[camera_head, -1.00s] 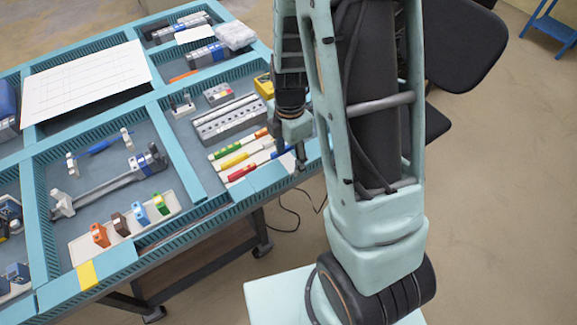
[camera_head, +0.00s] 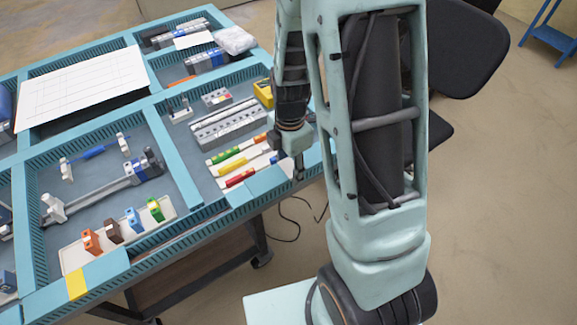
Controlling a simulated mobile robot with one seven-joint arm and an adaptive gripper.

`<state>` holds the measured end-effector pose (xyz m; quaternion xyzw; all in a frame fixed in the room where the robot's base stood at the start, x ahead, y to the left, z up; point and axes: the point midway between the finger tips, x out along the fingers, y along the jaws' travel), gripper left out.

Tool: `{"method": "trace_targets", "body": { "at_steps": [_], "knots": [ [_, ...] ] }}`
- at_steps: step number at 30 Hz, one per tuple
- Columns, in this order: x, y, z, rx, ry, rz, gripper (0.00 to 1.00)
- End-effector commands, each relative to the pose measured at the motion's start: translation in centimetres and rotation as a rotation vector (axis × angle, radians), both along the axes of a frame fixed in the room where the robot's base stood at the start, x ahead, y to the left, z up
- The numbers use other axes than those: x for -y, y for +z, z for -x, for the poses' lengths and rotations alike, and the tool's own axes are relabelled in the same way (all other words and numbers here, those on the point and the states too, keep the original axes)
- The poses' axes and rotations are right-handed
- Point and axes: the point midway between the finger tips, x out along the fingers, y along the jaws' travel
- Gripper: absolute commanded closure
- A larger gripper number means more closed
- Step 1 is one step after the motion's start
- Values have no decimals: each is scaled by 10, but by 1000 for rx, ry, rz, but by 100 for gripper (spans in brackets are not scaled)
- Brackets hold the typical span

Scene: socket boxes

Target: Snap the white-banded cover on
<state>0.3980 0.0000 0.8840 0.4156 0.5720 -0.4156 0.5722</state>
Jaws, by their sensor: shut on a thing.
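My gripper (camera_head: 298,172) points down at the table's right edge, beside the coloured-handled tools. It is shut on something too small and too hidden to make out. I cannot pick out a white-banded cover for sure. A long grey unit with a row of openings (camera_head: 228,124) lies in the right compartment, left of my gripper and apart from it. A small grey box with coloured marks (camera_head: 217,97) sits behind it. A pale tray (camera_head: 72,262) at the front holds orange (camera_head: 91,241), brown (camera_head: 113,231), blue (camera_head: 133,220) and green (camera_head: 155,209) blocks.
Tools with green, yellow and red handles (camera_head: 241,178) lie near the right edge. A grey rail device (camera_head: 105,187) and a blue-handled piece (camera_head: 98,149) fill the middle compartment. Teal dividers (camera_head: 178,165) separate the compartments. A white sheet (camera_head: 82,85) lies at the back left.

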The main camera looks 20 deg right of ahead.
Motion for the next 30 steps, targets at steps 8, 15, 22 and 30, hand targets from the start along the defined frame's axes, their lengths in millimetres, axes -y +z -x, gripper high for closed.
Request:
{"method": "trace_targets", "body": {
  "at_steps": [8,15,22,30],
  "knots": [
    [0,0,0,0,0,0,100],
    [0,2,0,0,0,0,100],
    [0,4,0,0,0,0,100],
    [0,7,0,1,0,0,100]
  ]
}}
